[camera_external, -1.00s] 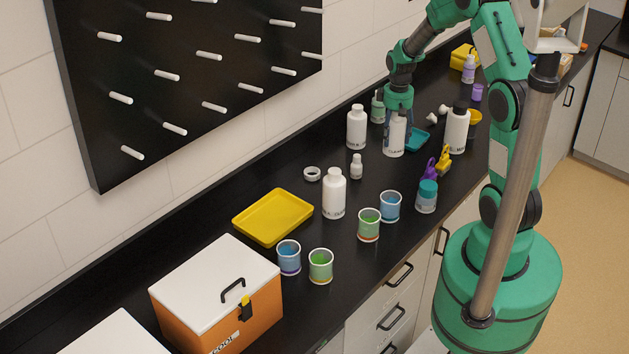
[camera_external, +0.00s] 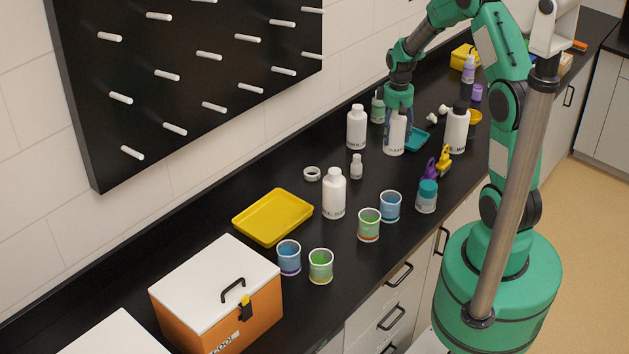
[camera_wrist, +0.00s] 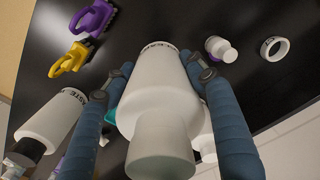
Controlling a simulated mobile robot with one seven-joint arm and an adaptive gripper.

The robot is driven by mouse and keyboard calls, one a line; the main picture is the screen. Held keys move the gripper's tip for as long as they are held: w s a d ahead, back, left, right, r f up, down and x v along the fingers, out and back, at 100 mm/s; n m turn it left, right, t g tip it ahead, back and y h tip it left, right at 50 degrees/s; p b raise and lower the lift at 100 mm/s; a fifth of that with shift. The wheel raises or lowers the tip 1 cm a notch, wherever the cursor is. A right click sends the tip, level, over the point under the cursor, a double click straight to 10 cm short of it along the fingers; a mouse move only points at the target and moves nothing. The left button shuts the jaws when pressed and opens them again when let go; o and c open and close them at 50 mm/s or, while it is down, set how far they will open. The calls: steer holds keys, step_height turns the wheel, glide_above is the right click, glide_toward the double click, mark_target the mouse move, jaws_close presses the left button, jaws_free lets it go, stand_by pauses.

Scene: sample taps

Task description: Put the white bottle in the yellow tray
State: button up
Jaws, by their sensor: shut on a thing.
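A white bottle (camera_external: 394,141) with dark lettering stands among other bottles toward the back of the black counter. My gripper (camera_external: 396,122) is over it from above and shut on it. In the wrist view the same bottle (camera_wrist: 156,95) lies between the two blue fingers of my gripper (camera_wrist: 165,88), its cap toward the camera. The yellow tray (camera_external: 272,217) lies empty on the counter, well to the left of my gripper, near the wall.
Other white bottles (camera_external: 356,127) (camera_external: 334,194) stand nearby, one close to the tray. A black-capped bottle (camera_external: 456,131) is just right of my gripper. Blue and green cups (camera_external: 369,225) stand toward the front edge. An orange cooler (camera_external: 215,300) is at the near left.

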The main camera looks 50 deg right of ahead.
steer(key=r, duration=1.1)
steer(key=shift+w+a, duration=0.1)
steer(key=shift+a, duration=0.2)
steer(key=w+a, duration=0.3)
steer(key=a, duration=1.8)
steer(key=s+a+n, duration=0.1)
steer(key=s+a, duration=0.1)
steer(key=a, duration=0.9)
steer(key=s+a, duration=0.2)
steer(key=a, duration=0.8)
step_height(320, 180, down, 16)
steer(key=shift+d+r, duration=0.15)
steer(key=shift+r, duration=0.05)
steer(key=shift+s, duration=0.1)
steer(key=w+a+f, duration=0.1)
steer(key=w+a, duration=0.2)
steer(key=w, duration=1.2)
steer(key=shift+w+a+f+p, duration=0.2)
steer(key=shift+w+f+p, duration=0.05)
steer(key=shift+w+p, duration=0.1)
